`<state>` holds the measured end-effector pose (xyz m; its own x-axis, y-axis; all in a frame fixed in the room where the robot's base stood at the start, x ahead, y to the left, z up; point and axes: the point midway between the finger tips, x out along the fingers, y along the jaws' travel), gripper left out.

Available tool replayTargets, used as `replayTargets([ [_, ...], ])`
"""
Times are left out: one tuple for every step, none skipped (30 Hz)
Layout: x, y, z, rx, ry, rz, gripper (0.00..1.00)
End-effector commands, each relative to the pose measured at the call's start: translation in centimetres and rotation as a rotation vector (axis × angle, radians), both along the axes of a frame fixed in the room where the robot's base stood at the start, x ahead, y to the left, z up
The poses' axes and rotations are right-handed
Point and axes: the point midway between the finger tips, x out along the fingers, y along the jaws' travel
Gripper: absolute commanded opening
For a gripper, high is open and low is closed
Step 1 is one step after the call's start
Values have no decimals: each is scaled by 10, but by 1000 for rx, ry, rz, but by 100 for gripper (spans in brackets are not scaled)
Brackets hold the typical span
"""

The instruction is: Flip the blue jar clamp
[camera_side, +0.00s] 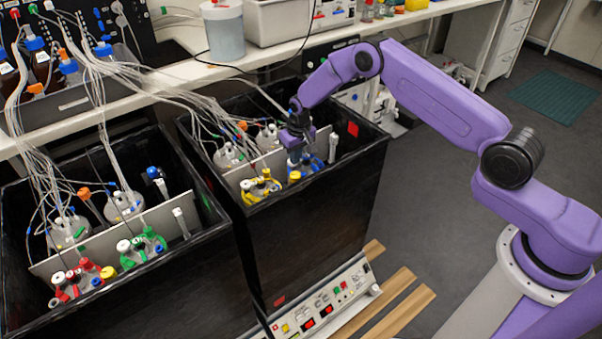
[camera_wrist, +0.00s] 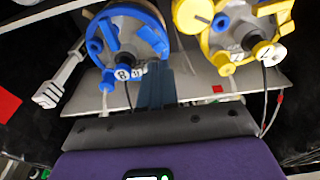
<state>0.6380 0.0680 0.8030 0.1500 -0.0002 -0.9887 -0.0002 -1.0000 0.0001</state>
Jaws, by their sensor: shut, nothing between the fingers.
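The blue jar (camera_side: 311,164) stands at the front right of the right-hand black box, partly hidden behind my gripper. In the wrist view its blue ring-shaped top (camera_wrist: 160,38) with blue fittings is at the upper left. I cannot tell which blue part is the clamp. My gripper (camera_side: 294,160) points down into the box at the blue jar. In the wrist view its fingertips (camera_wrist: 155,72) are together and empty, just beside the jar's lower right edge. I cannot tell whether they touch it.
A yellow-topped jar (camera_side: 260,188) stands left of the blue one. A pale upright stick (camera_side: 333,147) stands to its right. A grey divider plate (camera_side: 240,172) and box walls (camera_side: 372,150) are close. Tubes (camera_side: 195,88) hang at the left.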

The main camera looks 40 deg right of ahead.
Motion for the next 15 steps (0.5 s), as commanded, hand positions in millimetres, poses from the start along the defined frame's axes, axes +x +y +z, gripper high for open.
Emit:
replayTargets([
  [0,0,4,0,-1,0,0],
  [0,0,6,0,-2,0,0],
  [0,0,9,0,-2,0,0],
  [0,0,11,0,-1,0,0],
  [0,0,13,0,-1,0,0],
  [0,0,16,0,0,0,0],
  [0,0,18,0,0,0,0],
  [0,0,20,0,0,0,0],
  [0,0,22,0,0,0,0],
  [0,0,24,0,0,0,0],
  [0,0,26,0,0,0,0],
  [0,0,29,0,-1,0,0],
  [0,0,30,0,-1,0,0],
  [0,0,31,0,-1,0,0],
  [0,0,32,0,0,0,0],
])
